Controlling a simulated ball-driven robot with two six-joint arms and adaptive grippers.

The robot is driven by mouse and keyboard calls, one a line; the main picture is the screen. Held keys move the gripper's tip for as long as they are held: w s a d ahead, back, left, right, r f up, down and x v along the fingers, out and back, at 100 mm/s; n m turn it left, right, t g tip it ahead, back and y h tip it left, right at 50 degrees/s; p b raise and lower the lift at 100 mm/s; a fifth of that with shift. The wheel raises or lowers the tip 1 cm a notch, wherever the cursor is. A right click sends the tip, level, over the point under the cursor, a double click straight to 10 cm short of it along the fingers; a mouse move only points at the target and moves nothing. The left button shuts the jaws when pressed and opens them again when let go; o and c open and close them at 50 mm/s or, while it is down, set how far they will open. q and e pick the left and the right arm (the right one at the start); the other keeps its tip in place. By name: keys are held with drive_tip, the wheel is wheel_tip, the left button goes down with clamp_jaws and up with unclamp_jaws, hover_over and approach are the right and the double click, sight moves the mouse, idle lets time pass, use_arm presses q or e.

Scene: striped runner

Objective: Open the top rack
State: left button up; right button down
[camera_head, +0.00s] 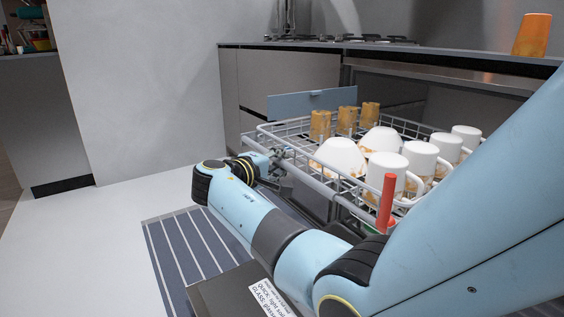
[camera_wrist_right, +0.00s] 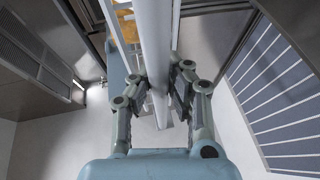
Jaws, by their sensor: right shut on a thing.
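The top rack (camera_head: 262,131) is a grey wire basket that stands out from the dishwasher, loaded with dishes. Its thick front rail runs along the near side. My right gripper (camera_head: 279,162) is at the left part of this rail, and my arm crosses the foreground. In the right wrist view the pale rail (camera_wrist_right: 157,45) runs between the two fingers of my right gripper (camera_wrist_right: 160,92), which is shut on it. My left gripper is not in view.
White bowls (camera_head: 340,156), white mugs (camera_head: 421,157) and brown-stained cups (camera_head: 320,125) fill the rack. A red upright object (camera_head: 386,203) stands at its near right. A striped runner (camera_head: 180,250) lies on the floor. The floor at left is clear.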

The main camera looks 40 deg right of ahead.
drive_tip(key=c, duration=1.2)
unclamp_jaws()
drive_tip(key=shift+a, duration=0.15)
drive_tip(key=v, duration=0.7)
drive_tip(key=shift+a+r, duration=0.1)
